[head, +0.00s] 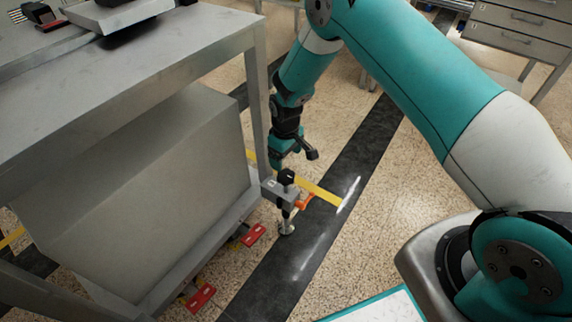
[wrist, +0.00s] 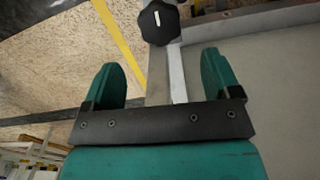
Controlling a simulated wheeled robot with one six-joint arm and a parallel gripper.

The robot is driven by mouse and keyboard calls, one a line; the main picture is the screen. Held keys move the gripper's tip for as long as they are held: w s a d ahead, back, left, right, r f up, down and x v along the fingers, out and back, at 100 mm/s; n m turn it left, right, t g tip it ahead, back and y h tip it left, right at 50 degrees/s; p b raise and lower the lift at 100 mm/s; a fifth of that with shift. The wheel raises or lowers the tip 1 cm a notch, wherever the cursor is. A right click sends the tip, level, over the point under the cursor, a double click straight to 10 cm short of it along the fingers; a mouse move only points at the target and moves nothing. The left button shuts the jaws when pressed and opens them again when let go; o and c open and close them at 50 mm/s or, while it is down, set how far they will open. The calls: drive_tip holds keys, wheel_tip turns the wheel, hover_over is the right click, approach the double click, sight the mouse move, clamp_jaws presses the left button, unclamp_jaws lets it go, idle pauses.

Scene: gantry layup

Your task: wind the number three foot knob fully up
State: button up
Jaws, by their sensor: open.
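A black faceted knob (head: 287,176) tops the levelling foot at the near right corner of the grey bench frame. In the wrist view the knob (wrist: 160,21) has a white line on its top. Below it, a threaded stem runs down to a round metal foot pad (head: 287,228) at the floor. An orange lever (head: 305,201) sticks out beside the stem. My gripper (wrist: 163,60) is open and empty; the knob shows just beyond the gap between its fingers, apparently untouched. In the head view my gripper (head: 294,156) is just above the knob.
A grey cabinet (head: 150,190) fills the space under the bench top (head: 130,70), left of my gripper. Red pedals (head: 253,234) stick out low along its base. Yellow tape (head: 320,194) and a dark strip cross the open speckled floor at right. Drawers (head: 520,20) stand behind.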

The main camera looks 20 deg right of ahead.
wheel_tip(320, 180, up, 9)
drive_tip(key=p, duration=0.1)
drive_tip(key=shift+p, duration=0.35)
